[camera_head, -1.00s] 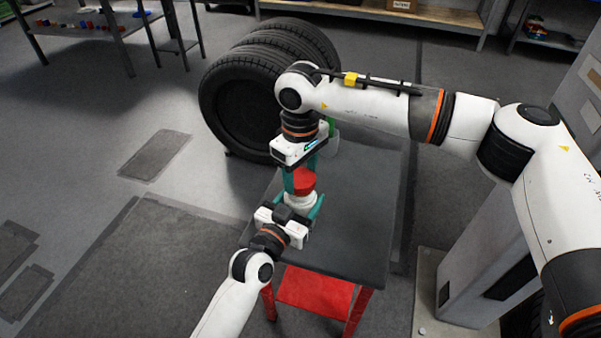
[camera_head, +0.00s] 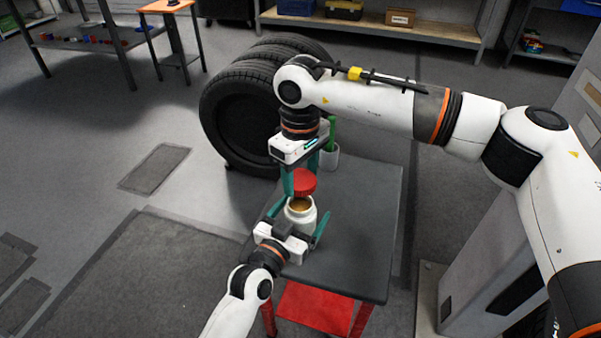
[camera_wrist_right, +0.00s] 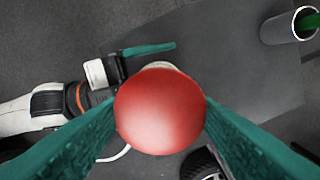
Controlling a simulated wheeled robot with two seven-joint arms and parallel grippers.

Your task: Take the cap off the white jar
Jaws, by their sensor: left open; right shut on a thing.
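The white jar (camera_head: 301,217) stands upright on the dark table, its mouth open and something brownish inside. The red cap (camera_head: 304,182) is off the jar, a little above its mouth. My right gripper (camera_head: 303,186) points down and is shut on the cap; in the right wrist view the cap (camera_wrist_right: 160,110) sits between the teal fingers and hides most of the jar. My left gripper (camera_head: 300,226) is open, with its teal fingers on either side of the jar; I cannot tell if either touches it.
The table (camera_head: 362,215) is clear to the right of the jar. Large tyres (camera_head: 240,110) stand behind the table at left. A grey cabinet (camera_head: 490,260) is at right.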

